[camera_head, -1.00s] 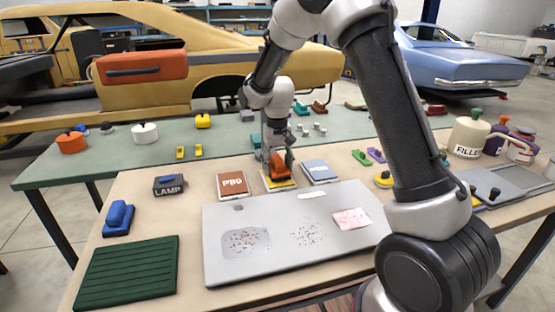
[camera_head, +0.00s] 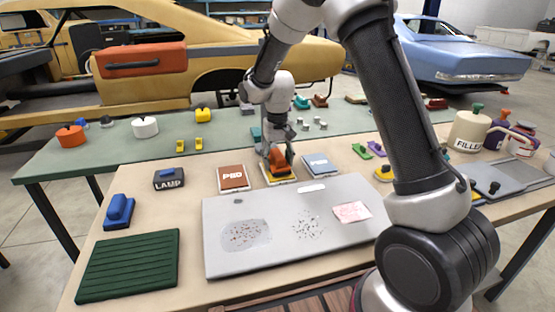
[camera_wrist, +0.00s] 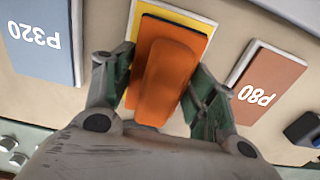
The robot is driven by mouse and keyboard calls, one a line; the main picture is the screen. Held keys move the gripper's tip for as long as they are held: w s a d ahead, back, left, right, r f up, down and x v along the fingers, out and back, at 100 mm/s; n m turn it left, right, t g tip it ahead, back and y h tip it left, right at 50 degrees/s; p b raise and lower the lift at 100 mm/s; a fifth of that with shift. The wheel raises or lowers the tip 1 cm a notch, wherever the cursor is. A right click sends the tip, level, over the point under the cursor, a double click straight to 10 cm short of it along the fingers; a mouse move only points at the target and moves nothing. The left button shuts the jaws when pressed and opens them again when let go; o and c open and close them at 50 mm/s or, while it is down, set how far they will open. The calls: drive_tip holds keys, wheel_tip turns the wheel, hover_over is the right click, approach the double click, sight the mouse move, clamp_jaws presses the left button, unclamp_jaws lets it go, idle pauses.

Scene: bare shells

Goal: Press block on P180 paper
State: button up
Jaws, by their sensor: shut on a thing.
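An orange block (camera_head: 280,162) with a raised grip ridge is at the yellow sheet, between the brown P80 paper (camera_head: 233,178) and the blue paper (camera_head: 322,165). The yellow sheet (camera_head: 286,179) lies mostly under the block; its label is hidden. My gripper (camera_head: 277,154) is shut on the block from above. In the wrist view the block (camera_wrist: 160,78) sits between both fingers, with the yellow border (camera_wrist: 190,22) of the sheet showing past it. I cannot tell whether the block's underside touches the sheet. The blue paper reads P320 in the wrist view.
A grey panel (camera_head: 272,262) with rusty, speckled and pink patches lies in front. A green ribbed mat (camera_head: 128,266), a blue block (camera_head: 118,211) and a LAMP box (camera_head: 169,180) are at left. My arm covers part of the right side.

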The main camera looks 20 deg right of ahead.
sight(278, 153)
drive_tip(key=shift+f, duration=0.45)
idle(1.1)
drive_tip(key=shift+r, duration=3.55)
